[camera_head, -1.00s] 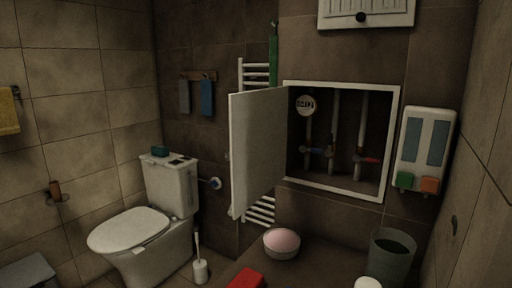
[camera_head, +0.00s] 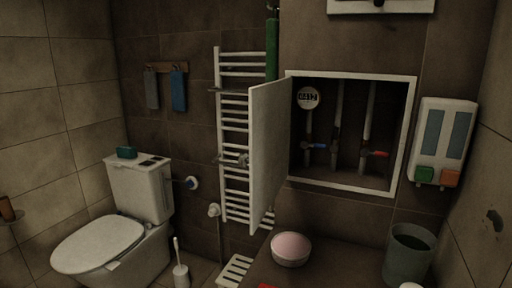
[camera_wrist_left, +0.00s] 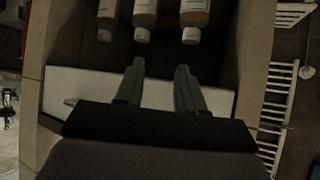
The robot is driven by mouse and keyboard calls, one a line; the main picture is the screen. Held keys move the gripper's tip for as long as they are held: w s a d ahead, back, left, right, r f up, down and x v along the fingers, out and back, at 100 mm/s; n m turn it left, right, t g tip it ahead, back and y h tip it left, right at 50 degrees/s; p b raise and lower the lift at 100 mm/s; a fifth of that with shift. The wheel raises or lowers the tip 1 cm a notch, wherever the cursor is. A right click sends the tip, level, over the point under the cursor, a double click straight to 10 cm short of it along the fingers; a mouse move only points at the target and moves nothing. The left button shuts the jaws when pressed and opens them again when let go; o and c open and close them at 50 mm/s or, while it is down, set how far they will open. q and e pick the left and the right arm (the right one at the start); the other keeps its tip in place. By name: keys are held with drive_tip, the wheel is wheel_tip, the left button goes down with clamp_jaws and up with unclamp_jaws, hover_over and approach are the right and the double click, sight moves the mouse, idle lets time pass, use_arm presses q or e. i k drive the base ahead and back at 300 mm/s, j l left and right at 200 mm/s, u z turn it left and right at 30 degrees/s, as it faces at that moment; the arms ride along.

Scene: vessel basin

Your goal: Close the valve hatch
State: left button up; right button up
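The valve hatch (camera_head: 270,150) is a pale door standing open, swung out from the left edge of a white-framed wall niche (camera_head: 402,140). Inside the niche are vertical pipes, a round meter (camera_head: 308,97), a blue-handled valve (camera_head: 316,146) and a red-handled valve (camera_head: 377,153). Neither gripper shows in the head view. In the left wrist view my left gripper (camera_wrist_left: 160,66) has its two fingers apart with nothing between them. Its position relative to the hatch is not clear. My right gripper is out of view.
A white towel radiator (camera_head: 233,110) is on the wall behind the hatch. A pink-topped bowl (camera_head: 291,249) and a grey bin (camera_head: 408,255) are below the niche. A dispenser (camera_head: 444,140) hangs at right, a toilet (camera_head: 100,245) stands at left. Bottles (camera_wrist_left: 145,20) show in the wrist view.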

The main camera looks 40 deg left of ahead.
sight(270, 103)
drive_tip(key=k+j, duration=0.1)
drive_tip(key=j, duration=1.35)
drive_tip(key=k, duration=0.05)
